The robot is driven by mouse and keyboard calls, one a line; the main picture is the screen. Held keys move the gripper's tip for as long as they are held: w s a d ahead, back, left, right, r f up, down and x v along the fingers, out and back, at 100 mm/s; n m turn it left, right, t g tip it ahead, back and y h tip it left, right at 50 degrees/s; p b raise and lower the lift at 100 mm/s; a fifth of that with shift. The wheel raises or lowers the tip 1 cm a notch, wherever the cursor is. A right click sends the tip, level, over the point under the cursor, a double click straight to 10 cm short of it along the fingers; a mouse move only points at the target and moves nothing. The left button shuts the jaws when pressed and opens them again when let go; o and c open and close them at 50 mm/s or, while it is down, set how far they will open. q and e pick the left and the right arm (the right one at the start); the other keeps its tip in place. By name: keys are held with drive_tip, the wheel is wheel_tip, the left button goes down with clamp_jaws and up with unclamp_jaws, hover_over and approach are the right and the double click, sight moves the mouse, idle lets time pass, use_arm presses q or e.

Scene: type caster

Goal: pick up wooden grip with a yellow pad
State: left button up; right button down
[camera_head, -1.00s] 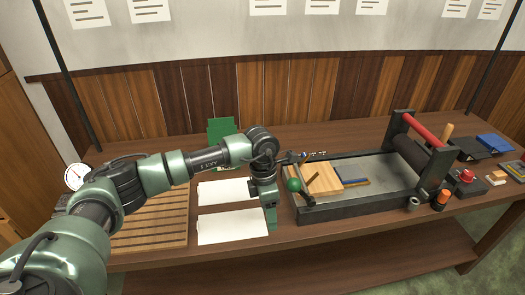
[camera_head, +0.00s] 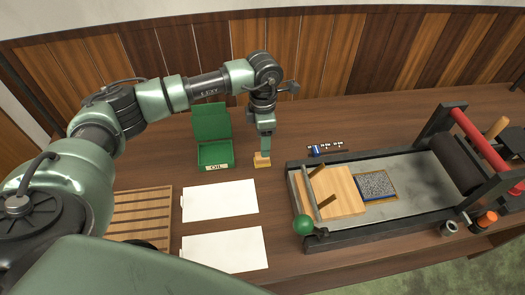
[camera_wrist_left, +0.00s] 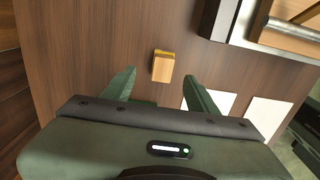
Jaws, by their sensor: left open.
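The wooden grip with a yellow pad (camera_head: 262,160) is a small light-brown block on the table, right of the green box. In the left wrist view the wooden grip (camera_wrist_left: 162,67) lies just beyond and between the fingertips, with its yellow strip on the far edge. My left gripper (camera_head: 266,143) points down at the grip in the head view and partly covers it. In the left wrist view the left gripper (camera_wrist_left: 157,80) has its fingers spread wide with nothing between them. My right gripper is not in view.
An open green box (camera_head: 213,153) labelled OIL stands left of the grip. White paper sheets (camera_head: 220,200) lie in front. A printing press (camera_head: 420,205) with a green knob is at the right. A small rack (camera_head: 327,149) sits behind it. Table around the grip is clear.

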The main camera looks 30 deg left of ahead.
use_arm(q)
drive_tip(key=shift+s+d+f+p, duration=0.1)
drive_tip(key=shift+s+f+p, duration=0.1)
drive_tip(key=shift+f, duration=0.2)
drive_tip(key=shift+s+f+p, duration=0.1)
drive_tip(key=shift+f+p, duration=0.05)
drive_tip(key=shift+f, duration=0.25)
wheel_tip(320, 180, down, 5)
drive_tip(key=shift+r+p, duration=0.15)
drive_tip(key=shift+p, duration=1)
drive_tip(key=shift+f, duration=0.35)
clamp_jaws()
drive_tip(key=shift+r, duration=0.1)
drive_tip(key=shift+r, duration=0.55)
wheel_tip(320, 180, up, 19)
drive_tip(key=b, duration=0.5)
